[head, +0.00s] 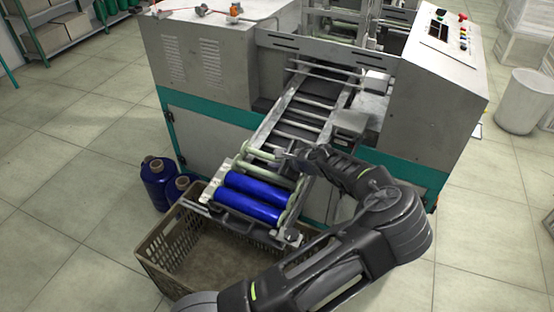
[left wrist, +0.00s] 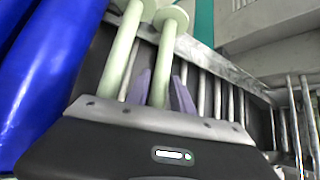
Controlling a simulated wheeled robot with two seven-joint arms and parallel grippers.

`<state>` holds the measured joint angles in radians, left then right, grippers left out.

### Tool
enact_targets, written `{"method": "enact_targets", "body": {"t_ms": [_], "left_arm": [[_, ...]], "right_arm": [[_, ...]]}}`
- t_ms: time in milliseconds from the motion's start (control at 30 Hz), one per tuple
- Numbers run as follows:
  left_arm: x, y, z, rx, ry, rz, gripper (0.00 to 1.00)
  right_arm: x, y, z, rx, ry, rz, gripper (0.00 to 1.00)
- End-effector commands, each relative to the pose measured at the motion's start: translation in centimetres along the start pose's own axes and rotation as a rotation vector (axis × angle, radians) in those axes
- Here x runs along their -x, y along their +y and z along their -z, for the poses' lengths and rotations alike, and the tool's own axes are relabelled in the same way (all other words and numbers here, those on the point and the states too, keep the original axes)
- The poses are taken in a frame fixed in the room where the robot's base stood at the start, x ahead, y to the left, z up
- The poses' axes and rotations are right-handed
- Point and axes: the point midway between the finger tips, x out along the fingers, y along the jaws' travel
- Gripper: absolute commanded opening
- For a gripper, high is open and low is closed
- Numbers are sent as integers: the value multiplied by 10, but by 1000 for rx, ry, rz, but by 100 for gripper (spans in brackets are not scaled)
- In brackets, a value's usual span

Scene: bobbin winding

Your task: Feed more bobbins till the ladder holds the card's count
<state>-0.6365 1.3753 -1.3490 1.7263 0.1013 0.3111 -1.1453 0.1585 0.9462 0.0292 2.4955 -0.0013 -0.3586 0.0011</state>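The ladder (head: 268,130) is a sloping metal chute with cross bars running down from the machine. Two blue wound bobbins (head: 248,198) lie side by side across its lower end; blue also shows at the left of the left wrist view (left wrist: 45,75). Pale green bare bobbins (head: 257,152) lie just above them. In the left wrist view, two pale green bobbins (left wrist: 126,45) show with round end flanges. My left gripper (left wrist: 163,90) has one finger on each side of the right-hand one; whether they touch it is unclear. My right gripper is not in view. I cannot make out the card.
A brown crate (head: 160,268) stands on the floor under the ladder's lower end. Blue yarn cones (head: 158,184) stand left of it. The grey and teal machine (head: 205,65) fills the back, with a control panel (head: 440,32) at right. A white bin (head: 522,101) stands farther right.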

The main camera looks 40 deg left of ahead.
Motion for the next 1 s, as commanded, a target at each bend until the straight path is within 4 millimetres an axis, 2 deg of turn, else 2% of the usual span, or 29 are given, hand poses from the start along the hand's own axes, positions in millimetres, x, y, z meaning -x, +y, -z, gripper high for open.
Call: {"method": "enact_targets", "body": {"t_ms": [133,533,1000], "left_arm": [[0,0,0,1,0,0,41],[-1,1,1,1,-1,1,41],[72,2,0,0,1,0,41]], "right_arm": [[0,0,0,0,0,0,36],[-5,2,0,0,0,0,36],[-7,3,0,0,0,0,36]]}}
